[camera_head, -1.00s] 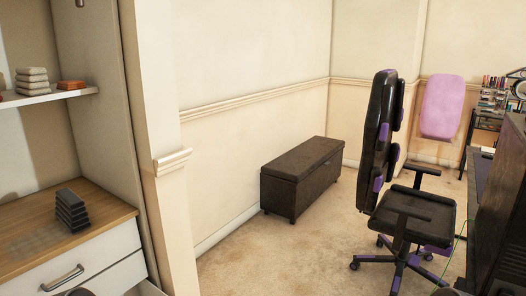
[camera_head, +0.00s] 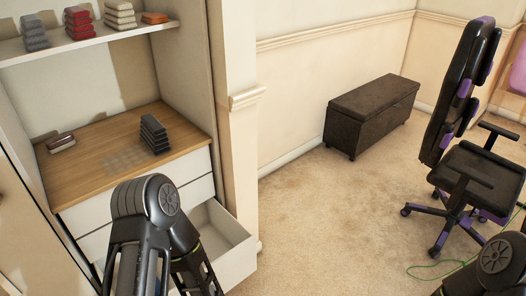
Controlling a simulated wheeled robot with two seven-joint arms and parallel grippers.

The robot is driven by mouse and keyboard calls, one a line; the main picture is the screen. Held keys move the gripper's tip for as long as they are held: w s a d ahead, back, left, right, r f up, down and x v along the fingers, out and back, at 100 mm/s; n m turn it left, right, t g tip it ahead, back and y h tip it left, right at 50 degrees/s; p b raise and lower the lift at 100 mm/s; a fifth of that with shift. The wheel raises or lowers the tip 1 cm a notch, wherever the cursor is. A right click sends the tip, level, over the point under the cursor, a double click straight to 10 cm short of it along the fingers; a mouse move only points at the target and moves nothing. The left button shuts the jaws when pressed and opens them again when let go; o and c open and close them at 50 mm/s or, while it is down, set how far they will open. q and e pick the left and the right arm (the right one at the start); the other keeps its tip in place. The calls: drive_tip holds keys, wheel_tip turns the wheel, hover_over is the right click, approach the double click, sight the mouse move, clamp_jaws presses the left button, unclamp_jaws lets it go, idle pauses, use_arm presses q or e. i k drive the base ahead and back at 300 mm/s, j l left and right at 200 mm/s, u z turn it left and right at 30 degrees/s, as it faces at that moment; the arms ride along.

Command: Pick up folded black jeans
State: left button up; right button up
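A stack of folded dark cloth (camera_head: 154,133), which looks like the folded black jeans, lies on the wooden top (camera_head: 92,172) of the white drawer unit in the alcove at the left. A link of my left arm rises in front of the drawers, below the stack and apart from it in the picture. A joint of my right arm shows at the bottom right corner. Neither gripper shows in this view.
The bottom drawer (camera_head: 226,240) stands open. A shelf (camera_head: 100,38) above holds grey, red, beige and orange folded clothes. A small dark red and white pile (camera_head: 60,143) lies at the wooden top's left. A brown bench (camera_head: 372,113) and an office chair (camera_head: 470,170) stand right; carpet between is clear.

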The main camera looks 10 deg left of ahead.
sight(153, 134)
drive_tip(key=u, duration=1.25)
